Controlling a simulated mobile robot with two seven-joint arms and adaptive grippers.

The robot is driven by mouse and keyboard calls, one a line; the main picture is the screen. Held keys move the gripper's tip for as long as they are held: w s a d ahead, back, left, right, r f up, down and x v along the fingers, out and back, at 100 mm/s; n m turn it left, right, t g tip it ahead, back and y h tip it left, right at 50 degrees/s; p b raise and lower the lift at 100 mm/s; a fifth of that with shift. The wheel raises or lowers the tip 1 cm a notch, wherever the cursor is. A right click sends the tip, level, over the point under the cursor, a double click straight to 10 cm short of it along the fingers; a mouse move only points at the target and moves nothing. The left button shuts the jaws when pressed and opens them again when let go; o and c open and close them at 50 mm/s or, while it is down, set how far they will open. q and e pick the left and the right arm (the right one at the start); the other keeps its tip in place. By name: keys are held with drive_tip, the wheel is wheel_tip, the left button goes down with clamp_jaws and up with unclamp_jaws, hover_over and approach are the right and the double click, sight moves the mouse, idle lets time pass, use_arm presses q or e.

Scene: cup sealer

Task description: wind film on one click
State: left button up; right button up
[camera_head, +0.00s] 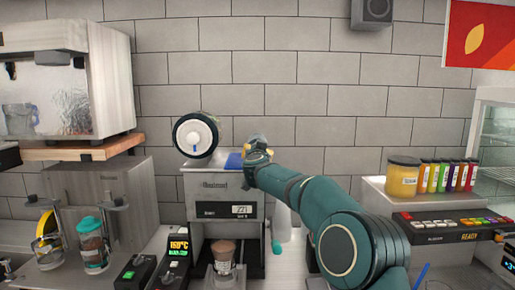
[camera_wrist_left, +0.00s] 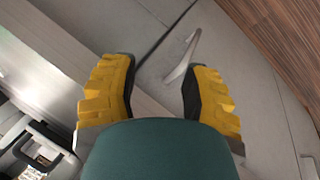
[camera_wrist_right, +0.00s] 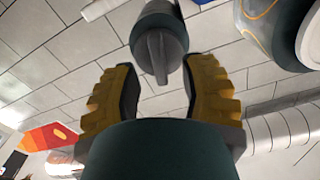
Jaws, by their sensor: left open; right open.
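The cup sealer (camera_head: 207,190) stands against the back wall in the head view, with a display reading about 221. The film roll (camera_head: 195,135), with a white end disc and a blue mark, sits on top at left; its round end also shows in the right wrist view (camera_wrist_right: 300,30). My right gripper (camera_head: 258,148) is at the sealer's upper right. In the right wrist view it is open, with a dark grey ridged knob (camera_wrist_right: 160,48) ahead between its fingertips; contact is not visible. My left gripper (camera_wrist_left: 158,75) is open and empty in the left wrist view, outside the head view.
A brown cup (camera_head: 223,252) sits in the sealer's lower holder. A teal-tipped lever (camera_head: 276,247) hangs at its right. A 160°C control box (camera_head: 177,250) stands left. Jars (camera_head: 92,245) are farther left; a yellow tub (camera_head: 403,176) and colored bottles (camera_head: 440,174) are right.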

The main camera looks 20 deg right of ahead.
drive_tip(key=shift+p+x, duration=0.3)
drive_tip(key=shift+x, duration=0.55)
clamp_jaws()
